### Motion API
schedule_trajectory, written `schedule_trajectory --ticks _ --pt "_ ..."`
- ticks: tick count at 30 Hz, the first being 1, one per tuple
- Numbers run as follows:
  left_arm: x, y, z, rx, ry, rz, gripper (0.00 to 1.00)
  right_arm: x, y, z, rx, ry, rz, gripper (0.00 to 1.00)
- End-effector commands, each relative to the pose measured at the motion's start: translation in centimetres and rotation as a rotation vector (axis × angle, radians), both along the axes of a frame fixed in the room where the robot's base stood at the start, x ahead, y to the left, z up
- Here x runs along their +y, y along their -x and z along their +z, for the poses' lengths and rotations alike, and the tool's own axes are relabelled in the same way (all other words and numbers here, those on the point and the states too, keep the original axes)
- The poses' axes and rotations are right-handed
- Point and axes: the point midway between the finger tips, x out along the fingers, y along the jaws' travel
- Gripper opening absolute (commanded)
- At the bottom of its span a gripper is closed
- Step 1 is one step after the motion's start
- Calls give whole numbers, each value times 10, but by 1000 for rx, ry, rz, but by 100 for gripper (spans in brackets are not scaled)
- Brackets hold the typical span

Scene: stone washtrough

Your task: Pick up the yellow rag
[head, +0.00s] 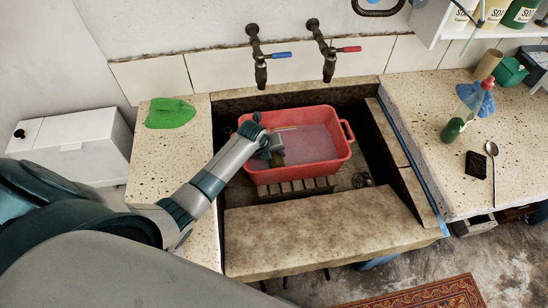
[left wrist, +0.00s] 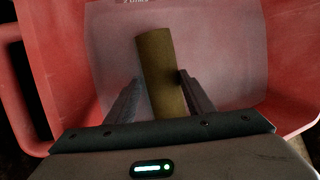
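My left gripper (head: 276,152) reaches down into the red tub (head: 346,150) in the stone trough. In the left wrist view its two fingers (left wrist: 160,92) are apart, one on each side of a long, dull yellow-brown strip (left wrist: 160,65). This looks like the yellow rag; it lies over the tub's pale, cloudy bottom. A narrow gap shows by the left finger; the right finger overlaps the strip's edge, and I cannot tell whether it touches. In the head view the gripper hides most of the strip. My right gripper is in neither view.
A green rag (head: 168,112) lies on the left counter. Two taps (head: 260,68) stick out above the trough. The right counter holds a spray bottle (head: 466,112), a dark sponge-like block (head: 476,164) and a spoon (head: 492,160). The tub's walls surround my left gripper.

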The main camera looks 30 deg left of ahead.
Motion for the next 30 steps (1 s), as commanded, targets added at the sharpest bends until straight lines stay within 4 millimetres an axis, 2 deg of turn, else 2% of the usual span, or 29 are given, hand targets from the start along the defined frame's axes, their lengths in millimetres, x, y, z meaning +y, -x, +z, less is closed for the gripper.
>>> schedule_trajectory --ticks 1,3,17,23,30 --pt "0 0 0 1 -1 0 34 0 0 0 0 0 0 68" --pt "0 0 0 1 -1 0 21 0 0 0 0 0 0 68" --pt "1 -1 6 -2 -2 -1 20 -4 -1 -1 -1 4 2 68" --pt "1 -1 24 -3 -2 -2 20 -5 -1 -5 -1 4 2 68" --pt "1 -2 58 -5 -2 -2 20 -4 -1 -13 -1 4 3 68"
